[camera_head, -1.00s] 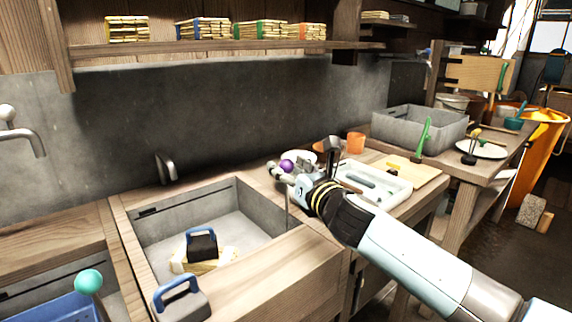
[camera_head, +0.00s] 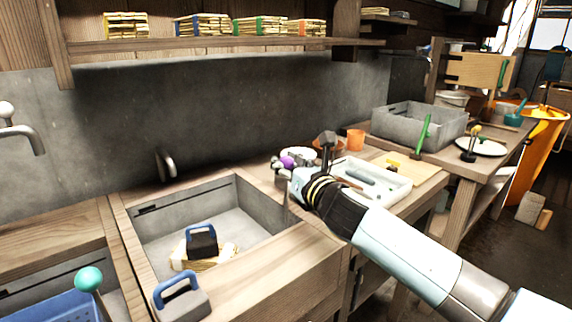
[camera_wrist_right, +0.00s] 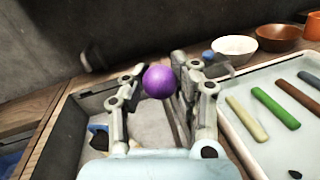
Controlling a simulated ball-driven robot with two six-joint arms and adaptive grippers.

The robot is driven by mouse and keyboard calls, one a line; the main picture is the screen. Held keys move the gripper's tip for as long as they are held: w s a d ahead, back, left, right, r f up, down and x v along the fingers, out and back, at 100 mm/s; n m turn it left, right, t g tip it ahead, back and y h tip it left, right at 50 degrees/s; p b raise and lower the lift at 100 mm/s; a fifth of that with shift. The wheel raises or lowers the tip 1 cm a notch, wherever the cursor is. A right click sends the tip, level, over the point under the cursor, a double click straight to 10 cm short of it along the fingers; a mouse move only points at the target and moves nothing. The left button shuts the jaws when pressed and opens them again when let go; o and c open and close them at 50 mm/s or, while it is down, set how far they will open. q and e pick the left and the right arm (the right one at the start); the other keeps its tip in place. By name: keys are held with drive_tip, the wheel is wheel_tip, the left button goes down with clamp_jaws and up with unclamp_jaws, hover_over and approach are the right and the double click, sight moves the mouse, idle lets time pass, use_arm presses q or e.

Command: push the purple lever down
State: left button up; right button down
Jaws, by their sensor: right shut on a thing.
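The purple lever's round knob (camera_head: 288,162) shows at the right edge of the sink in the head view. In the right wrist view the knob (camera_wrist_right: 158,82) sits between the fingertips. My right gripper (camera_head: 281,165) is shut on the knob; it also shows in the right wrist view (camera_wrist_right: 157,84). The lever's thin stem is mostly hidden by my gripper. My left gripper is not in view.
The grey sink (camera_head: 270,205) holds a blue-handled block (camera_head: 201,241). Another blue-handled block (camera_head: 182,298) stands on its front rim. A white tray (camera_head: 398,190) and bowls lie just right of my gripper. A teal-knobbed lever (camera_head: 89,280) stands front left.

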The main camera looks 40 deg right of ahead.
sight(287, 184)
drive_tip(key=shift+f, duration=0.2)
wheel_tip(287, 184, down, 5)
drive_tip(key=b, duration=0.4)
drive_tip(key=shift+r, duration=0.15)
drive_tip(key=shift+s, duration=0.15)
drive_tip(key=c, duration=1.4)
unclamp_jaws()
drive_tip(key=o, duration=0.4)
drive_tip(key=shift+s+r, duration=0.1)
drive_tip(key=shift+r, duration=0.1)
drive_tip(key=shift+o, duration=0.3)
